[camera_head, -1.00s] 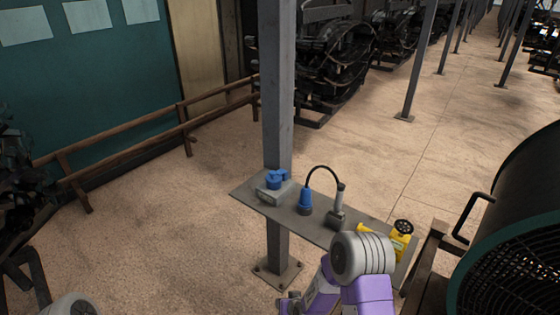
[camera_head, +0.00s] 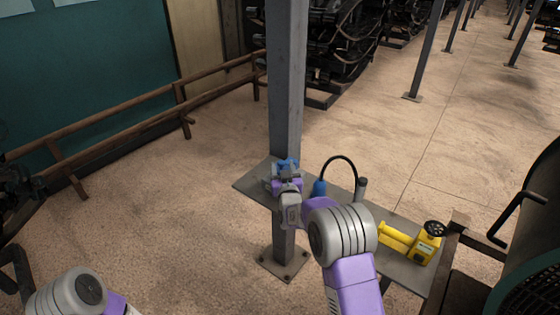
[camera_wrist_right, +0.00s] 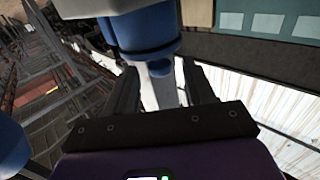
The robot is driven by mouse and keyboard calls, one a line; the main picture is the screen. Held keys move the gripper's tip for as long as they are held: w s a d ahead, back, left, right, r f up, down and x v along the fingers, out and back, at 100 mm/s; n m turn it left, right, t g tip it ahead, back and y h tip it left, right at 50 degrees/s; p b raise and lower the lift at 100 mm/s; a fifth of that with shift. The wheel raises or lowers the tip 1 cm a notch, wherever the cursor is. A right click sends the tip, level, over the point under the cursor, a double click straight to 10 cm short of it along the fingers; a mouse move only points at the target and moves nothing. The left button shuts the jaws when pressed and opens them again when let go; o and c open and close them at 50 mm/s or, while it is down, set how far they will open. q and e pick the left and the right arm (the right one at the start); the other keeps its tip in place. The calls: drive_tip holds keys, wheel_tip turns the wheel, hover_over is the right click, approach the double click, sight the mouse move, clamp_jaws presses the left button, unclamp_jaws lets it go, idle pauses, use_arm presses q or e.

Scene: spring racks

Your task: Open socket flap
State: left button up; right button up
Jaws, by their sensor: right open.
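The socket's blue flap (camera_head: 288,164) shows at the left end of the grey shelf, by the post; my right gripper hides most of the grey socket body. My right gripper (camera_head: 284,183) is at the socket. The socket's grey body (camera_wrist_right: 85,8) is at the top edge. My left gripper is out of view; only part of that arm shows at bottom left.
On the shelf (camera_head: 252,184), a blue plug (camera_head: 319,187) with a looped black cable stands right of the gripper. A yellow device (camera_head: 410,240) lies further right. A grey post (camera_head: 286,80) rises behind the socket. A dark machine stands at the right edge.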

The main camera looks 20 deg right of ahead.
sight(281, 161)
drive_tip(key=shift+w+d, duration=0.15)
drive_tip(key=shift+w, duration=1)
drive_tip(key=shift+w+d, duration=0.1)
drive_tip(key=shift+w, duration=1.05)
clamp_jaws()
